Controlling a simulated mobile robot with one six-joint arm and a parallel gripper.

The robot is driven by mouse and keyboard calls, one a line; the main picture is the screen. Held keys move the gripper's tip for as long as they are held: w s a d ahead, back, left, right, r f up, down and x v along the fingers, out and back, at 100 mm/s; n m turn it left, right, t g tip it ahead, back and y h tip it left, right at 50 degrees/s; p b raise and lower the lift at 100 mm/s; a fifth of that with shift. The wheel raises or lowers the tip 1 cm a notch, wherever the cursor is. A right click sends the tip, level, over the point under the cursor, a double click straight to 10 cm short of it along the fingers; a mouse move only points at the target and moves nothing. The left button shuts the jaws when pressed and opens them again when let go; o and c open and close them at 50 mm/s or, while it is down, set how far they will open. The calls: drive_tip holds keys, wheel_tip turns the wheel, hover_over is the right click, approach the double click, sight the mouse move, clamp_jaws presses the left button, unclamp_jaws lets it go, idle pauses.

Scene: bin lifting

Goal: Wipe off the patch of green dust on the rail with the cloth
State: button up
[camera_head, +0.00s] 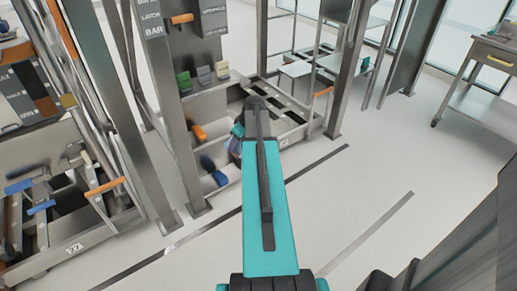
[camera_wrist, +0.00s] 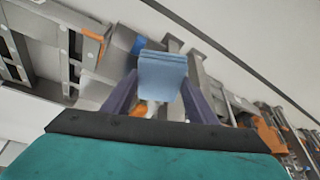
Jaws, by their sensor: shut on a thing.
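My gripper (camera_wrist: 160,88) shows in the wrist view with two purple fingers closed on a folded light-blue cloth (camera_wrist: 162,72). The cloth sticks out beyond the fingertips, above a metal frame. In the head view my arm covers most of the gripper; only a small teal and purple part (camera_head: 236,136) shows beside the arm, over the bin frame. I cannot make out a green dust patch on any rail in either view. Whether the cloth touches a rail cannot be told.
A metal bin frame (camera_head: 298,133) with orange and blue handles lies around the gripper. Uprights (camera_head: 153,110) stand to the left, with another frame (camera_head: 75,240) beyond them. Small green and grey blocks (camera_head: 204,76) sit on a ledge. Floor (camera_head: 420,160) at right is clear; a table (camera_head: 490,60) stands far right.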

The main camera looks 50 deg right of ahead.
drive_tip(key=w+a+r+n+y+p, duration=0.1)
drive_tip(key=w+a+r, duration=0.45)
drive_tip(key=a, duration=0.35)
drive_tip(key=w+a+r+n+p, duration=0.1)
drive_tip(key=w+a+r+n, duration=0.1)
drive_tip(key=w+a+r, duration=0.55)
drive_tip(key=w+a+r+n+y+p, duration=0.1)
drive_tip(key=w+a+r, duration=0.25)
drive_tip(key=a, duration=0.75)
drive_tip(key=a+r, duration=0.4)
drive_tip(key=a, duration=0.4)
drive_tip(key=a+r, duration=0.4)
drive_tip(key=a, duration=0.4)
drive_tip(key=s+a+r+m+h+p, duration=0.1)
drive_tip(key=s+a+r+m+h, duration=0.1)
drive_tip(key=s+a+r+m, duration=0.2)
drive_tip(key=shift+s+a+r+m+p, duration=0.4)
drive_tip(key=shift+s+a, duration=0.4)
drive_tip(key=shift+a, duration=0.7)
